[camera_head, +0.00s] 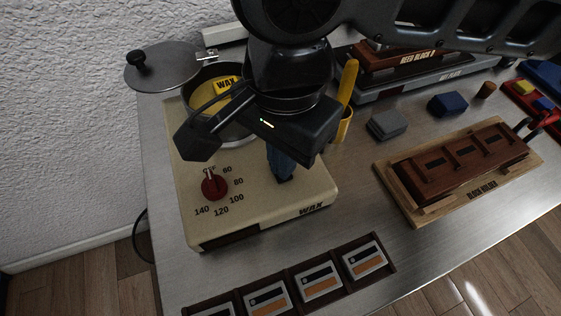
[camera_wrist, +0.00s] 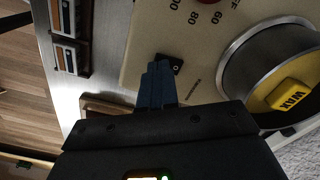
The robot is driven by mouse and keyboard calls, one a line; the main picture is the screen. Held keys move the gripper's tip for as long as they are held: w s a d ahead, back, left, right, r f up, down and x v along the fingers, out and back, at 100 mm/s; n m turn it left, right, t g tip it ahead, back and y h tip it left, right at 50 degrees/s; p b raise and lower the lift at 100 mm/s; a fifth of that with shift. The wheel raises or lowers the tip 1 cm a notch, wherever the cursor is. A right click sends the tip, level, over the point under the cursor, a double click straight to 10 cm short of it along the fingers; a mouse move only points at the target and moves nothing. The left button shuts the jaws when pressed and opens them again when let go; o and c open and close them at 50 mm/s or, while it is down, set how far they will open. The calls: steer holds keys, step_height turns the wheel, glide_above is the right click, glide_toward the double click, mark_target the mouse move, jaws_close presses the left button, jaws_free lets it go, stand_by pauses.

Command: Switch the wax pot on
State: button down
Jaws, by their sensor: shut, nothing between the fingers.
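The wax pot has a cream base (camera_head: 250,216) with a round metal pot at its back, holding a yellow block marked WAX (camera_head: 227,85). Its round lid (camera_head: 163,66) is swung open to the left. A red dial (camera_head: 214,187) sits on the base top, near numbers from 60 to 140. In the wrist view a small black rocker switch (camera_wrist: 175,64) with a white round mark sits on the base. My gripper (camera_head: 284,177) is shut and empty, its blue fingers pointing down at the base. In the wrist view the fingertips (camera_wrist: 158,66) are at the switch and partly cover it; contact cannot be told.
A wooden block holder (camera_head: 400,208) stands to the right. A hot plate (camera_head: 395,88) is behind it. A yellow-handled tool in a cup (camera_head: 345,128), a grey block (camera_head: 387,124) and a blue block (camera_head: 447,104) stand between. A dark tray of labelled pieces (camera_head: 391,259) lies in front.

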steer(key=shift+f, duration=0.6)
steer(key=shift+r, duration=0.1)
stand_by(0.3)
step_height(320, 180, up, 7)
steer(key=p, duration=0.7)
stand_by(0.6)
